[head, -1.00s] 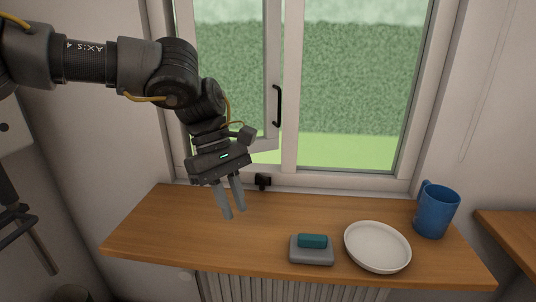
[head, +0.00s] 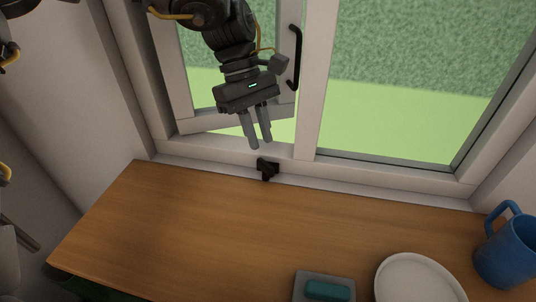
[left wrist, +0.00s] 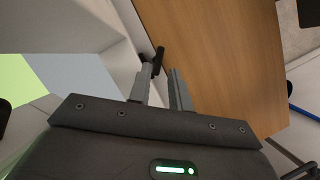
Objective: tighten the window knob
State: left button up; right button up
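The window knob (head: 267,169) is a small black piece on the lower window frame, just above the wooden top. It also shows in the left wrist view (left wrist: 157,61), close to the fingertips. My left gripper (head: 260,144) is open and points down, with its fingertips just above the knob in the head view. In the left wrist view its two fingers (left wrist: 161,72) stand apart with nothing clearly held between them; contact with the knob cannot be told.
The left window sash stands ajar, with a black handle (head: 296,58) beside my left gripper. The wooden top (head: 190,225) is clear at left and middle. A grey dish with a teal block (head: 327,290), a white plate (head: 420,282) and a blue mug (head: 507,252) stand at front right.

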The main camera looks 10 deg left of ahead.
aim_at(268, 165)
pick_arm(q)
jog(key=x, duration=0.5)
jog(key=shift+f, duration=0.15)
jog(key=shift+s+d+f, duration=0.1)
jog(key=shift+s+f, duration=0.05)
jog(key=shift+f, duration=0.2)
grip_shut()
pick_arm(e)
jog(key=shift+w+a+r, duration=0.15)
jog(key=shift+w+a, duration=0.05)
jog(key=shift+w, duration=0.1)
